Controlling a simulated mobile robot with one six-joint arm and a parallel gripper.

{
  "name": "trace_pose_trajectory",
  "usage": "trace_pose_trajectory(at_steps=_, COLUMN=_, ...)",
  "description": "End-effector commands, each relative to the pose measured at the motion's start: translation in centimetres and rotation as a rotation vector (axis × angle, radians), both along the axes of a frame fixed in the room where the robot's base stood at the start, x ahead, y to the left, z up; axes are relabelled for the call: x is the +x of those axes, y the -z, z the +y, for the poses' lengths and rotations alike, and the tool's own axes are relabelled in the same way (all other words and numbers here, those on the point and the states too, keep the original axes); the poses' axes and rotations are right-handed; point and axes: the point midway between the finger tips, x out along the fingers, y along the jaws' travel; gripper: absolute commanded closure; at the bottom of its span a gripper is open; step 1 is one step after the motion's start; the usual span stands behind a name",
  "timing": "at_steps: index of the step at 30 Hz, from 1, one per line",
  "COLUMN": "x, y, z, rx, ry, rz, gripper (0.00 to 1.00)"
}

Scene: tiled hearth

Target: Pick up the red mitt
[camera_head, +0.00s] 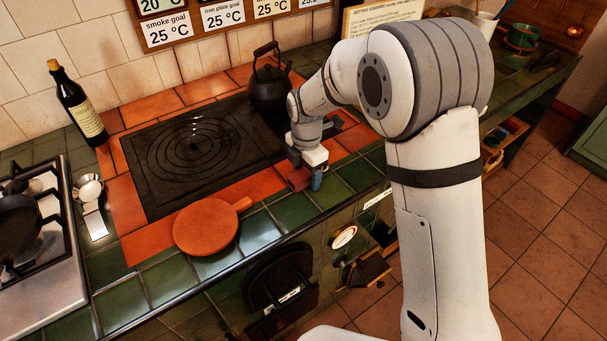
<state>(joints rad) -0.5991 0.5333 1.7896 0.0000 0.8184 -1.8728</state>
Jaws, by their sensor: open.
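A small dull-red shape (298,180), seemingly the red mitt, shows at the counter's front edge. It is right at my gripper (308,179), which points down there with a blue part on its right side. My gripper is open. The wrist and jaws hide part of the red shape, and I cannot tell whether the jaws touch it or stand around it.
A black kettle (269,84) stands behind my wrist on the dark hot plate (178,158). A bottle (80,108), a spoon rest (90,190) and a gas hob (40,245) are left.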

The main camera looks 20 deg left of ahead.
Motion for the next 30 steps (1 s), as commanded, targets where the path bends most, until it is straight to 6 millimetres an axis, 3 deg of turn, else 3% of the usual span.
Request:
trace_pose_trajectory(at_steps=2, x=0.0, y=0.0, z=0.0, rx=0.0, ry=0.001, rz=0.0, gripper=0.36)
trace_pose_trajectory(at_steps=16, x=0.0, y=-0.1, z=-0.1, rx=0.0, ry=0.002, rz=0.0, gripper=0.73)
trace_pose_trajectory(at_steps=24, x=0.1, y=-0.5, z=-0.1, rx=0.001, ry=0.002, rz=-0.001, gripper=0.73)
trace_pose_trajectory(at_steps=30, x=0.2, y=-3.7, z=0.0, rx=0.003, ry=0.003, rz=-0.005, gripper=0.73)
